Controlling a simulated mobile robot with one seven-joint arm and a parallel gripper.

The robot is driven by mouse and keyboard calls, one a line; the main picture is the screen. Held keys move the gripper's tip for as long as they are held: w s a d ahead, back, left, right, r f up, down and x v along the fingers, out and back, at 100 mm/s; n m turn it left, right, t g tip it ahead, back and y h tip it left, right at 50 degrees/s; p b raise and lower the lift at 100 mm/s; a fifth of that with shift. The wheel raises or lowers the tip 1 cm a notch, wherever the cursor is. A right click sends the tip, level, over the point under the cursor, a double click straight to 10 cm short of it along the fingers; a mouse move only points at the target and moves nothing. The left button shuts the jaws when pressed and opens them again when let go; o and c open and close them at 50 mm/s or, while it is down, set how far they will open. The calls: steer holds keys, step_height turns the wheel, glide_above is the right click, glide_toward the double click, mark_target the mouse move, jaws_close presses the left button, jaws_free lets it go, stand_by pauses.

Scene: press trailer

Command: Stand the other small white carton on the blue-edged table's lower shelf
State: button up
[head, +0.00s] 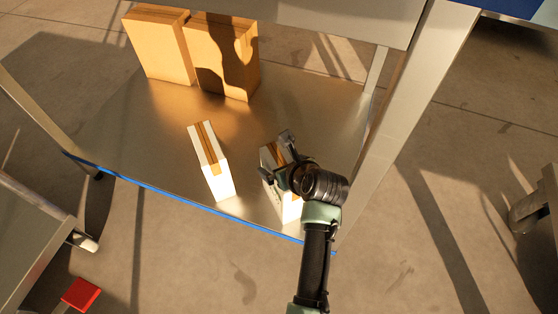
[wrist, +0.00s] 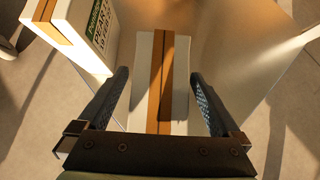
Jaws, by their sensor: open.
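Two small white cartons with brown tape stand on the blue-edged table's lower shelf (head: 150,160). The left carton (head: 210,165) stands clear of my gripper in the head view; it also shows at the upper left of the wrist view (wrist: 85,35), with a green label on its side. The right carton (head: 291,208) is partly hidden behind my gripper (head: 285,160). In the wrist view my gripper (wrist: 160,90) is open, with one finger on each side of the right carton (wrist: 144,75), and gaps show between fingers and carton.
Two large brown cartons (head: 160,45) (head: 222,58) stand at the back left of the shelf. A metal table leg (head: 405,115) rises to the right of my arm. The tabletop's edge (head: 340,20) hangs over the back. A red block (head: 80,294) is at the lower left.

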steer(key=shift+p+v, duration=1.95)
steer(key=shift+v, duration=1.2)
